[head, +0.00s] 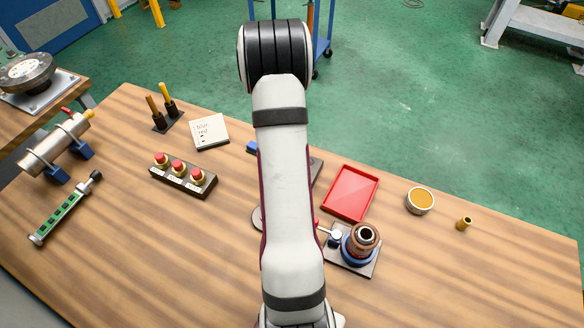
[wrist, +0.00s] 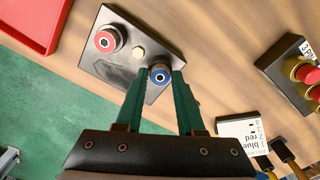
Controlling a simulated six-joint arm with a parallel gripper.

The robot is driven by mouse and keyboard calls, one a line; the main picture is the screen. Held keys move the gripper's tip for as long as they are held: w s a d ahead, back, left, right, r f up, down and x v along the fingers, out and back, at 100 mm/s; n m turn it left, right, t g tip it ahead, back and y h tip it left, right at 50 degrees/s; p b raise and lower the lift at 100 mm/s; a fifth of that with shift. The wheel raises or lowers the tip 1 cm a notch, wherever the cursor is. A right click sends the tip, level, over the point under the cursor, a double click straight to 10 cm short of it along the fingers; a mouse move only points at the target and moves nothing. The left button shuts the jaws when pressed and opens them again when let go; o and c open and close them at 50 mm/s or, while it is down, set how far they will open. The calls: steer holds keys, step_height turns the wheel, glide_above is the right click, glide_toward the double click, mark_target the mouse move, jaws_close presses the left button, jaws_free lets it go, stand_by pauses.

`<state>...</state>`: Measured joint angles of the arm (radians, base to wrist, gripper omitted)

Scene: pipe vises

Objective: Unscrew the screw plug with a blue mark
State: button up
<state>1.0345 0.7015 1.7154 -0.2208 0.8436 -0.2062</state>
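The screw plug with a blue mark (wrist: 160,75) has a blue ring around a dark centre and sits at the edge of a dark plate (wrist: 125,75) in the wrist view. My gripper (wrist: 162,73) has its two green fingers on either side of this plug. The fingers look open, and I cannot tell whether either touches the plug. A second plug with a red ring (wrist: 106,40) stands on the same plate, with a pale bolt (wrist: 138,52) between them. In the head view my arm hides the gripper and most of the plate (head: 316,170).
A red tray (head: 351,193) lies right of the plate. A button box (head: 183,176) and a white note card (head: 210,132) are on the left. A pipe vise (head: 360,244), a round tin (head: 420,201) and a small brass piece (head: 464,223) stand to the right.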

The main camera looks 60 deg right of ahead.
jaws_close()
steer(key=n, duration=0.5)
steer(key=shift+n, duration=0.4)
steer(key=n, duration=0.2)
steer(key=shift+n, duration=0.4)
steer(key=n, duration=0.5)
steer(key=shift+n, duration=0.3)
